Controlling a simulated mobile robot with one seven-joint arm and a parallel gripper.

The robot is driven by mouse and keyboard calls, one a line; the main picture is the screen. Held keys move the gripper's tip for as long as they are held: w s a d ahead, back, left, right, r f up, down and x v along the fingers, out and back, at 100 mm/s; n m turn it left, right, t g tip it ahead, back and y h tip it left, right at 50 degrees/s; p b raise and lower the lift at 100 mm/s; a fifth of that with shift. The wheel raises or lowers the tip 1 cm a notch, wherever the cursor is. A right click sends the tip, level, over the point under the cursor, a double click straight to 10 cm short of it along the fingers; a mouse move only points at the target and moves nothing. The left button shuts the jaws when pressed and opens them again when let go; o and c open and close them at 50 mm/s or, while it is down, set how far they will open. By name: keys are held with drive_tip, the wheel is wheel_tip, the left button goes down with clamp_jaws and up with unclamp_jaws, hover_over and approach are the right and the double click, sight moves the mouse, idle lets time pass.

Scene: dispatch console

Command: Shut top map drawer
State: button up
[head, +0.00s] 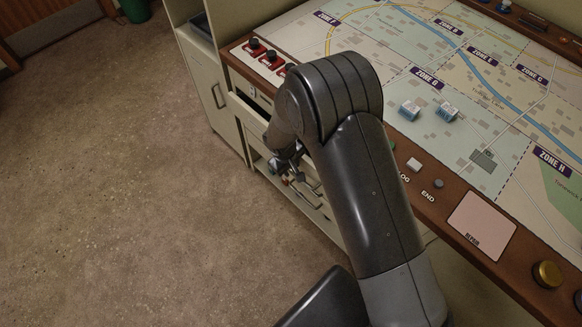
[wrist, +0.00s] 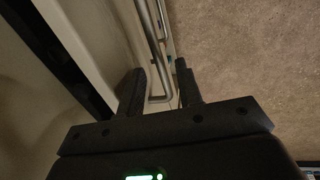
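The top map drawer (head: 251,119) is a pale drawer under the console's wooden edge in the head view. It stands out from the cabinet, with a dark gap above its front. My arm hides much of it. My gripper (head: 286,172) is low at the drawer fronts, partly hidden behind my arm. In the wrist view my gripper (wrist: 160,68) has its two dark fingers apart. A grey metal bar handle (wrist: 153,40) runs between the fingers beside a pale front panel (wrist: 108,38). I cannot tell whether either finger touches the handle.
The console top (head: 470,100) carries a zone map with small blue-and-white blocks (head: 410,110). Red switches (head: 254,45) sit at its near left corner. A pale cabinet (head: 205,85) stands left of the drawers. The speckled floor (head: 120,180) to the left is clear.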

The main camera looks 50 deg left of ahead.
wheel_tip(320, 180, up, 10)
drive_tip(key=s, duration=0.2)
drive_tip(key=shift+f, duration=0.2)
drive_tip(key=s+d+f+t, duration=0.2)
drive_tip(key=s+f+t, duration=0.8)
drive_tip(key=t, duration=0.4)
drive_tip(key=shift+g, duration=0.3)
drive_tip(key=x, duration=1.1)
drive_tip(key=shift+w+f, duration=0.2)
drive_tip(key=shift+f, duration=0.2)
drive_tip(key=shift+c, duration=0.3)
clamp_jaws()
